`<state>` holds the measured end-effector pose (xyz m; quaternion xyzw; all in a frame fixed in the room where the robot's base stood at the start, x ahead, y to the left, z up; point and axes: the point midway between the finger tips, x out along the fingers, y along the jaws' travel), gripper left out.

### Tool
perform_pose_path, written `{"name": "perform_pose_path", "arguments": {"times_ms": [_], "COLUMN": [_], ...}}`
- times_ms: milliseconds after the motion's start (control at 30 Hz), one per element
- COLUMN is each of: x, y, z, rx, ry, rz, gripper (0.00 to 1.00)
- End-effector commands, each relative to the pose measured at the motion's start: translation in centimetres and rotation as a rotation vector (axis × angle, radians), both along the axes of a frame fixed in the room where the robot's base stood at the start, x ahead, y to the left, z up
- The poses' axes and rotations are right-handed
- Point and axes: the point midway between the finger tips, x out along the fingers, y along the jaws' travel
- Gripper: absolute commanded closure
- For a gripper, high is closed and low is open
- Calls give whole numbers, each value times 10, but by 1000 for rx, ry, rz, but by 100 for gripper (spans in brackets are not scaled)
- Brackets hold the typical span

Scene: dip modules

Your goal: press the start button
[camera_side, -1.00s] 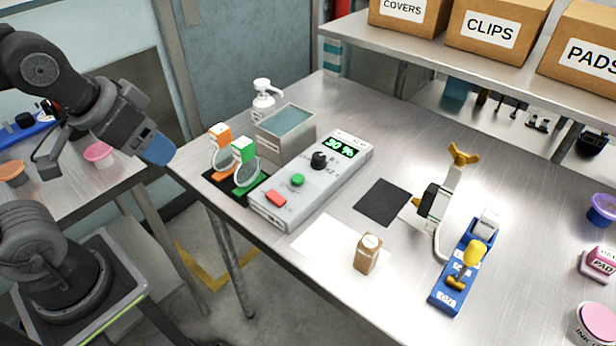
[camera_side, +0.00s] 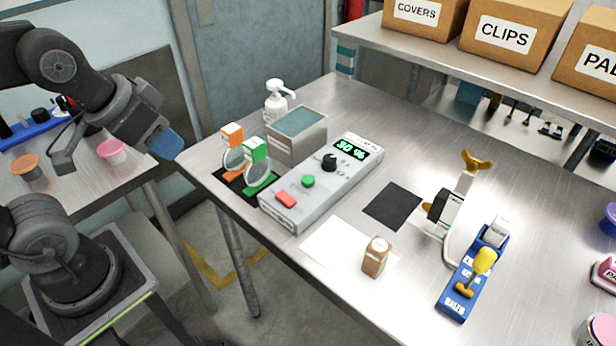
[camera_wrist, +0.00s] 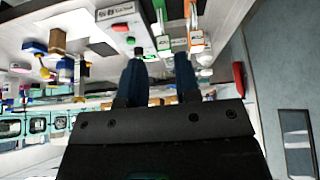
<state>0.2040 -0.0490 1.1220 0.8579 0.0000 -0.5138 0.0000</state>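The light grey control box (camera_side: 322,187) lies on the steel table. It has a green button (camera_side: 308,181), a red button (camera_side: 286,200), a black knob (camera_side: 329,162) and a display reading about "30 %". No start label is readable on the green button. My gripper (camera_side: 167,145), with blue fingers, hangs to the left of the table, well apart from the box. In the wrist view my gripper's two blue fingers (camera_wrist: 160,68) stand apart with nothing between them. Beyond them the red button (camera_wrist: 121,27) and green button (camera_wrist: 130,40) show small.
Orange-topped (camera_side: 232,134) and green-topped (camera_side: 254,150) holders with round discs stand left of the box, beside a grey basin (camera_side: 297,138) and pump bottle (camera_side: 277,100).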

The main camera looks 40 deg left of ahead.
Motion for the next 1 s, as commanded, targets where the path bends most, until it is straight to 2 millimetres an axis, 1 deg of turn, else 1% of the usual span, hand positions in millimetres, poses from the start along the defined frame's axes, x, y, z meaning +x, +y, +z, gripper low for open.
{"name": "perform_pose_path", "arguments": {"times_ms": [33,300,1000], "x": [0,0,0], "y": [0,0,0], "z": [0,0,0], "rx": [0,0,0], "ry": [0,0,0], "rz": [0,0,0], "gripper": [75,100,100]}}
